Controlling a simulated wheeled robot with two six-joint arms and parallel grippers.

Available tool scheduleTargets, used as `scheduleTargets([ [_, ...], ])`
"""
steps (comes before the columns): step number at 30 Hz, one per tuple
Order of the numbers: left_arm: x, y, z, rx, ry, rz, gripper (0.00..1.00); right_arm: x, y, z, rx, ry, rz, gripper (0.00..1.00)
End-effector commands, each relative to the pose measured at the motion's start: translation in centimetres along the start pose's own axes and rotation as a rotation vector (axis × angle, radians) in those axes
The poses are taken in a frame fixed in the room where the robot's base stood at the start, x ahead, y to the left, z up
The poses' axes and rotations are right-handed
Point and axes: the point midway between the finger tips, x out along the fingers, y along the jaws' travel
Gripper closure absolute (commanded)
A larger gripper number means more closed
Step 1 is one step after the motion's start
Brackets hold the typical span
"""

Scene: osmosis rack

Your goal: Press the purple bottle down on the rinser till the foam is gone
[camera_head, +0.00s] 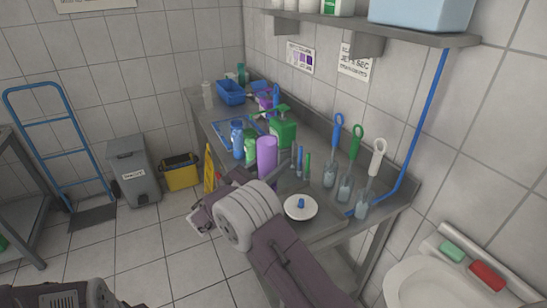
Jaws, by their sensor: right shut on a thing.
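The purple bottle (266,153) shows as a plain upright cylinder over the steel bench, just beyond my right wrist. My right gripper (257,178) is shut on its lower part; the fingers and the bottle's lower end are mostly hidden behind my wrist. A round white disc with a blue piece at its centre (300,208), which looks like the rinser, sits on the bench to the right of my forearm. The bottle is apart from this disc, up and left of it in the picture. I see no foam. My left gripper is not in view.
Blue bottles (238,141) and a green jug (284,132) stand behind the purple bottle. Thin coloured tubes and several brushes in holders (344,187) stand at the right. A blue pipe (416,140) runs down the wall under the shelf (400,33).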

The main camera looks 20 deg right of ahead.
Motion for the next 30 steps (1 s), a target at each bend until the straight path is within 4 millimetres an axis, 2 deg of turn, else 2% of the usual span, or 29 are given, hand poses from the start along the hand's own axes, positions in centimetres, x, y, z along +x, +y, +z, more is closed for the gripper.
scheduleTargets([
  [5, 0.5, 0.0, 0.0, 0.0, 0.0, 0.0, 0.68, 0.5, -0.2, -0.6, -0.002, 0.0, -0.001, 1.0],
  [30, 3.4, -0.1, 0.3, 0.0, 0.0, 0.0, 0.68, 7.1, -2.2, -5.2, -0.003, 0.001, -0.002, 1.0],
])
